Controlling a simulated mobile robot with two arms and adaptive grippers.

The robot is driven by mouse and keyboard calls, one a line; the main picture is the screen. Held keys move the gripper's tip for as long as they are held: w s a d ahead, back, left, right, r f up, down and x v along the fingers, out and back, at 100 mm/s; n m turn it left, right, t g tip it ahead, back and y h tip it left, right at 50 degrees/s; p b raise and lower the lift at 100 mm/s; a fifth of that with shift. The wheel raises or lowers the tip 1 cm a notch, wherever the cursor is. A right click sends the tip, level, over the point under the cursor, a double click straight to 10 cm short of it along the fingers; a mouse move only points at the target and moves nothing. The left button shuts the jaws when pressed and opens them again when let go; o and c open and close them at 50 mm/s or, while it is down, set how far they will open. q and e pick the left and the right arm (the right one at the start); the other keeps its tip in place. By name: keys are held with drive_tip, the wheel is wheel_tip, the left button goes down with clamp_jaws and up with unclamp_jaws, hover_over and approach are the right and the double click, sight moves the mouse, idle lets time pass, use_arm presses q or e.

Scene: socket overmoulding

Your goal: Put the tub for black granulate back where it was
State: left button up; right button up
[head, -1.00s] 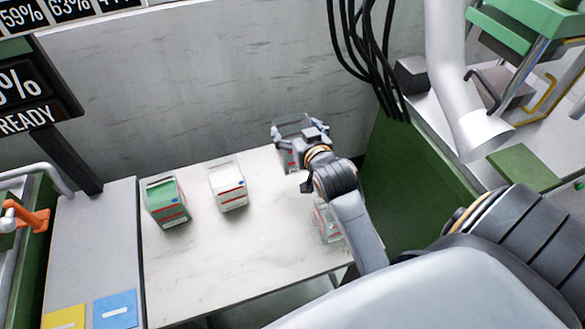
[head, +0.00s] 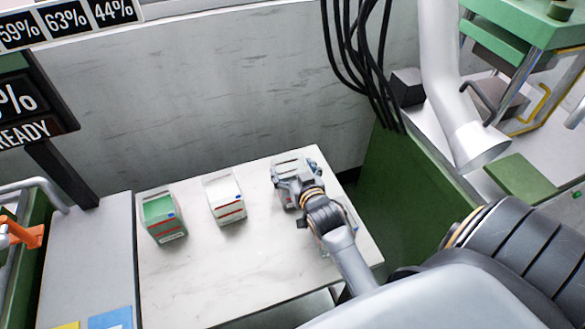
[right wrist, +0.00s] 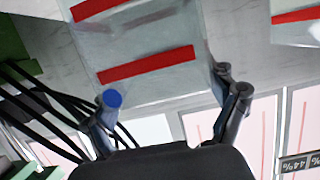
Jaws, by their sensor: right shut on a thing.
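The clear tub (head: 288,163) with red bands is at the right of the row of tubs on the pale table. My right gripper (head: 296,178) is shut on it from the near side and hides much of it. In the right wrist view the clear tub (right wrist: 150,62) sits between the fingers, its walls see-through, with no black granulate visible. It looks upright and at or close to the table top; I cannot tell whether it touches. My left gripper is not in view.
A tub with green contents (head: 160,217) and a tub with white contents (head: 224,198) stand to the left on the table (head: 235,270). My right arm covers the table's right part. A green machine side (head: 405,195) rises at the right, a grey wall behind.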

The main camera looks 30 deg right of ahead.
drive_tip(key=shift+f, duration=0.1)
drive_tip(key=o, duration=1.6)
drive_tip(key=shift+o, duration=0.2)
drive_tip(key=shift+s+a, duration=0.1)
drive_tip(key=shift+s, duration=0.2)
drive_tip(key=v, duration=1.1)
drive_tip(key=shift+s+r+b, duration=0.2)
drive_tip(key=shift+r+b, duration=0.15)
drive_tip(key=shift+b, duration=0.1)
